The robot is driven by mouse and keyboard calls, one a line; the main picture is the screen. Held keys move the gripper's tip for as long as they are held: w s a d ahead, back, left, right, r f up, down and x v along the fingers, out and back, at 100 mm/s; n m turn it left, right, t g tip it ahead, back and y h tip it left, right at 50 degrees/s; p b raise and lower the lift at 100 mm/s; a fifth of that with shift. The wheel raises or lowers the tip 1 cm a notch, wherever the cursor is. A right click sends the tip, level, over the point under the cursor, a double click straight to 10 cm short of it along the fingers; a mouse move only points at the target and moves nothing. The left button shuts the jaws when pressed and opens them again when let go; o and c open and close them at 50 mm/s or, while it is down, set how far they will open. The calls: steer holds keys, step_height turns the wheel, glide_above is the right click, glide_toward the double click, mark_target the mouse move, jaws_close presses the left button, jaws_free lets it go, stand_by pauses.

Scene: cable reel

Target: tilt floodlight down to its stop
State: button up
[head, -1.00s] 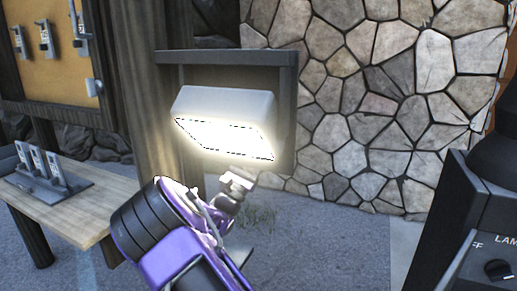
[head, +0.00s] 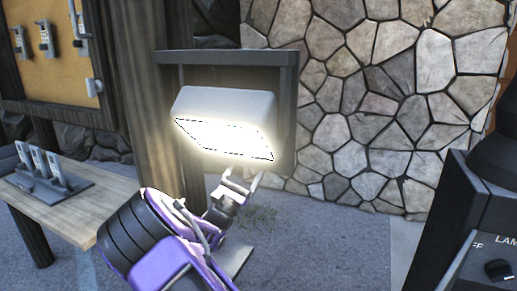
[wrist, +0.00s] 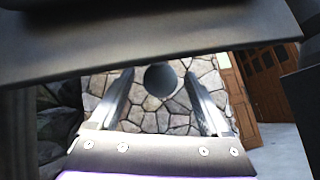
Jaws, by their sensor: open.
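The floodlight (head: 226,103) is a pale grey box with a lit, glowing face, hung in a dark frame on a wooden post. Its face points outward and down. My gripper (head: 245,180) is just below the lower right edge of the lit face in the head view. In the wrist view my gripper (wrist: 160,90) has its two fingers apart, with a dark round knob (wrist: 160,78) showing between them. A dark slab (wrist: 150,40) crosses above the fingers, probably part of the floodlight or its frame. I cannot tell whether the fingers touch the knob.
The dark frame (head: 287,110) surrounds the floodlight. A stone wall (head: 370,100) stands behind and to the right. A wooden table (head: 75,217) with a small rack (head: 50,177) is at left. A dark panel with a dial (head: 497,270) stands at front right. The floor between is clear.

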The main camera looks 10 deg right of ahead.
steer(key=v, duration=1.3)
steer(key=shift+s, duration=0.1)
steer(key=shift+a, duration=0.1)
